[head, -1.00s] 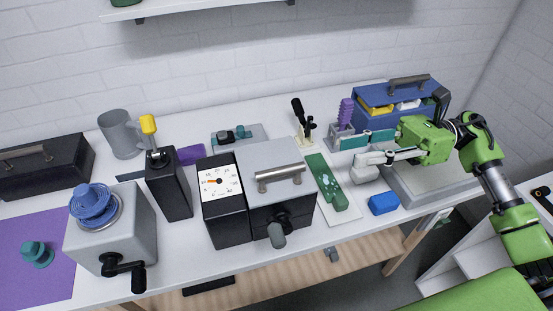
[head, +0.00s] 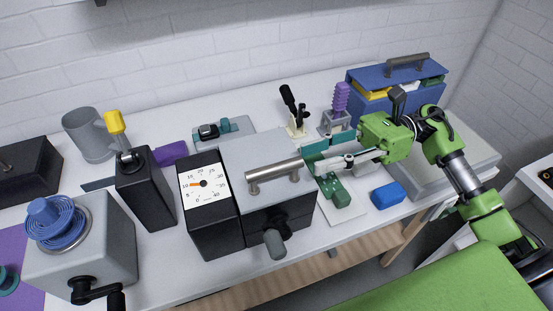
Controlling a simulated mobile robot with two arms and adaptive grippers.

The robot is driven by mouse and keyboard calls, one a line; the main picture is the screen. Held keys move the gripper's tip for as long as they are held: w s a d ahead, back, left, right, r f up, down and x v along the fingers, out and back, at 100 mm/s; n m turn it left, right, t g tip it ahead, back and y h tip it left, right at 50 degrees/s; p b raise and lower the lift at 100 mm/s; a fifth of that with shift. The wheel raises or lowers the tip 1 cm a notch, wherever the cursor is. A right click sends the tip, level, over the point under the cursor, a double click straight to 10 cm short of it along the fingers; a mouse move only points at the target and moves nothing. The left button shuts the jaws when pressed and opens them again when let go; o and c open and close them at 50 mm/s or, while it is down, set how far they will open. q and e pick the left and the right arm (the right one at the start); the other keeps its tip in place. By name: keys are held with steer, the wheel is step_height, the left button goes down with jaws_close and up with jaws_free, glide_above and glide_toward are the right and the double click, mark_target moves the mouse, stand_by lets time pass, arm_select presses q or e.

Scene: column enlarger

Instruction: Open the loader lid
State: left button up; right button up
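A black box with a flat grey lid (head: 243,155) stands mid-table, and its lid lies shut. A metal bar handle (head: 274,174) is fixed on the lid. I take this as the loader lid, though no label shows. My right gripper (head: 312,158) reaches in from the right, its teal-padded fingers spread apart and empty. Its tips are just right of the handle, apart from it as far as I can tell. My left gripper is out of view.
A dial box (head: 208,192) adjoins the lid's left side. A dark knob (head: 274,243) juts from the front. A green piece (head: 336,191) lies under my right gripper, with a blue block (head: 388,195) to its right. A blue box (head: 397,80) stands behind right.

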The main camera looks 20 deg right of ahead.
mark_target(293, 164)
steer(key=a+p, duration=0.3)
steer(key=a, duration=0.4)
steer(key=shift+a+r, duration=0.1)
steer(key=shift+a, duration=0.8)
jaws_close()
